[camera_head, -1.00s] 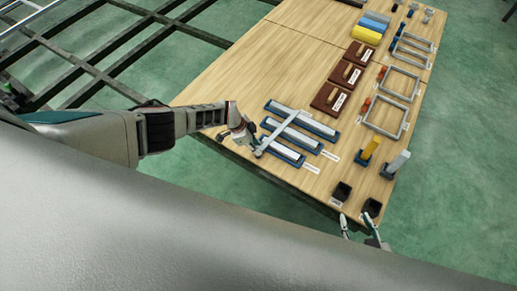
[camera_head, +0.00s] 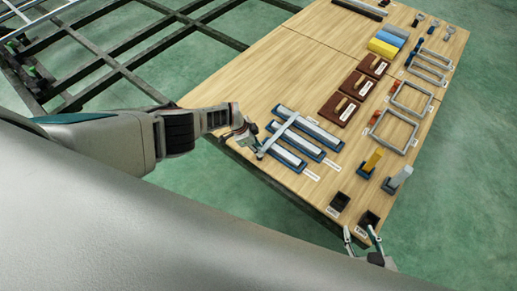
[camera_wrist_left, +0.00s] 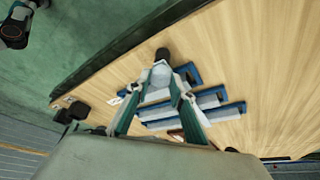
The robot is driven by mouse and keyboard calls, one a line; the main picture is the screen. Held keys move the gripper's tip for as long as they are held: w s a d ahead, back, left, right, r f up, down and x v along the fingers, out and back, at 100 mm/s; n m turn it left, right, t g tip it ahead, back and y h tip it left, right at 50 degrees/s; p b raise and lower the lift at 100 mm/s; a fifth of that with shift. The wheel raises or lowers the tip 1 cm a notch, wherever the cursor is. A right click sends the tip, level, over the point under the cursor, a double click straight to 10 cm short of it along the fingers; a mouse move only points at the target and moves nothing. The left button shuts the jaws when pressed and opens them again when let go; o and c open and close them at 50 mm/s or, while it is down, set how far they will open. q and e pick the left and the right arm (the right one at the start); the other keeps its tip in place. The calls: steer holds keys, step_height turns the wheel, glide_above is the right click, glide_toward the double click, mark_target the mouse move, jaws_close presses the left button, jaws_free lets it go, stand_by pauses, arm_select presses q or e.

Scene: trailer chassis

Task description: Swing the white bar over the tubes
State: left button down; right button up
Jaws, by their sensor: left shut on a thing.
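The white bar (camera_head: 279,134) lies across the tubes in the head view, near their left ends. Several white tubes (camera_head: 318,135) lie side by side in blue holders on the wooden table. My left gripper (camera_head: 254,146) is shut on the bar's near end, close to the table's front edge. The fingers partly hide the bar there. My right gripper (camera_head: 362,240) is open and empty, near the table's front right corner.
Two dark bins (camera_head: 340,202) stand at the front right corner, with yellow (camera_head: 373,162) and grey upright blocks behind them. The table's left part (camera_head: 260,85) is clear.

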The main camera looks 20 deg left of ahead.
arm_select(q)
steer(key=shift+s, duration=0.1)
steer(key=c, duration=1.8)
jaws_free()
steer(key=shift+o, duration=0.2)
steer(key=shift+w+a+r, duration=0.35)
steer(key=shift+w+r, duration=0.05)
steer(key=shift+r, duration=0.2)
steer(key=s+a+r, duration=0.3)
steer(key=s+a, duration=0.4)
steer(key=a, duration=0.4)
steer(key=shift+a+r, duration=0.2)
steer(key=shift+a, duration=0.15)
